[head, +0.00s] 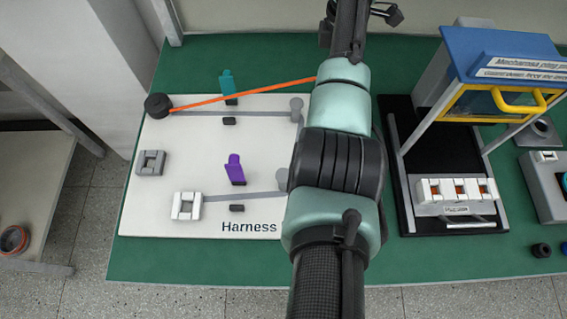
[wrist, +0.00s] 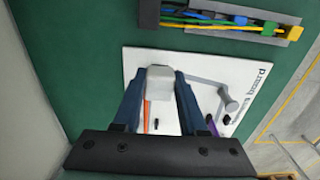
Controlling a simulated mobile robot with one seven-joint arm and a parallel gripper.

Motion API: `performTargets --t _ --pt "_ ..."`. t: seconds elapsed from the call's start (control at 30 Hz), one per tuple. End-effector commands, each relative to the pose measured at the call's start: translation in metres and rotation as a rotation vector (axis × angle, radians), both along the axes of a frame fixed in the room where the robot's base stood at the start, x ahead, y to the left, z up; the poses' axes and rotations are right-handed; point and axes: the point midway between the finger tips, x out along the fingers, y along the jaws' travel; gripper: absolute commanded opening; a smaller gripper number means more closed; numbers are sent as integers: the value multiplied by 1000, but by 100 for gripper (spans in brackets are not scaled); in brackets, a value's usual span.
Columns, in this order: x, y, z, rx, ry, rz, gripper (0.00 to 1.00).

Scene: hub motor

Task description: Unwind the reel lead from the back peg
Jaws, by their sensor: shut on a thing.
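The black reel (head: 158,106) stands at the back left of the white harness board (head: 210,140). The orange lead (head: 245,92) runs straight from it to the right until my arm hides it. A grey back peg (head: 296,104) shows beside my arm; the visible lead passes above it in the picture, and I cannot tell whether any hidden part touches it. In the wrist view my gripper (wrist: 163,78) is shut on a pale grey block (wrist: 160,84). A short stretch of orange lead (wrist: 147,118) shows below the block. My fingertips are hidden in the head view.
Teal (head: 227,84) and purple (head: 235,168) clips stand on the board. A grey socket (head: 150,163) and a white socket (head: 187,206) sit at left. A blue-topped stand (head: 500,50) is right of my arm. A wire tray (wrist: 225,22) shows in the wrist view.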

Motion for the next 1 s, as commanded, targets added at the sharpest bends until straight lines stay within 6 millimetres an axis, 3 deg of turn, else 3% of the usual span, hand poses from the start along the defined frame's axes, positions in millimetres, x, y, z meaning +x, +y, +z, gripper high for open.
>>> performTargets --t 1.0 --pt "-69 16 2 0 0 0 0"
